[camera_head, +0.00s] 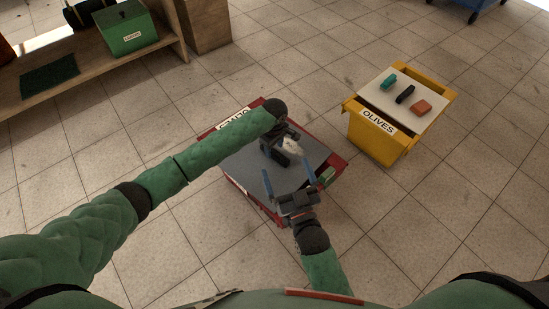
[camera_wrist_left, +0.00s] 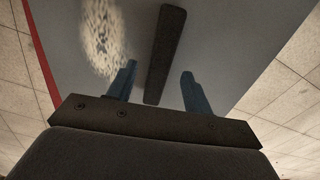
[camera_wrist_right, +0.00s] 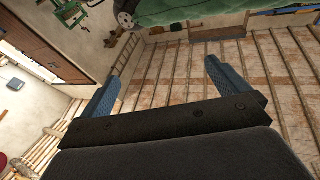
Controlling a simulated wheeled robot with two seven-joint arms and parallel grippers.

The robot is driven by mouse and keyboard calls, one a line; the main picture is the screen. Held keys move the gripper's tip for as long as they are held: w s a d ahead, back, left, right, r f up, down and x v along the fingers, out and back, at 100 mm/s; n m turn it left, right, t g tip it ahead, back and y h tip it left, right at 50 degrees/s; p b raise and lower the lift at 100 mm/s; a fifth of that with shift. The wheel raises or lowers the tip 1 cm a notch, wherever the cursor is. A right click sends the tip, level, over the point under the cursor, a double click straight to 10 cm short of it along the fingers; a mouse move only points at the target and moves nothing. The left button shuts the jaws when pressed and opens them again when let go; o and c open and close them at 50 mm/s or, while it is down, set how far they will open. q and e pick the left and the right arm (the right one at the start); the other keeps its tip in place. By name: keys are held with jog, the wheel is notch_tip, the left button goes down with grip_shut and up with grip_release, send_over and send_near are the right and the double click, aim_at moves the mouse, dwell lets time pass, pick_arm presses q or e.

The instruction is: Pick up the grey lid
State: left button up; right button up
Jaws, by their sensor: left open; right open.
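The grey lid (camera_head: 240,168) lies on a red crate (camera_head: 245,192) in the head view. The lid's dark bar handle (camera_wrist_left: 166,50) shows in the left wrist view, between and beyond the fingertips. My left gripper (camera_wrist_left: 158,82) is open over the lid, pointing down at the handle, with nothing held. In the head view, my left gripper (camera_head: 280,155) partly hides the handle. My right gripper (camera_head: 288,176) is open and empty above the lid's near part. Its wrist view shows the ceiling beams between the fingers (camera_wrist_right: 160,78), so it points upward.
A white speckled patch or object (camera_wrist_left: 100,40) lies on the lid beside the handle. A yellow crate (camera_head: 378,143) labelled OLIVES stands right, its pale top (camera_head: 405,88) carrying teal, black and orange blocks. A green box (camera_head: 125,30) stands on a wooden bench.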

pick_arm(q)
notch_tip(320, 180, down, 3)
jog(key=shift+r+b, duration=0.15)
jog(key=shift+b, duration=0.15)
pick_arm(e)
notch_tip(320, 180, up, 7)
jog(key=t, duration=0.2)
jog(key=shift+s+d+r+t, duration=0.15)
jog(key=shift+s+d+t, duration=0.15)
jog(key=shift+s+t, duration=0.1)
pick_arm(q)
grip_shut()
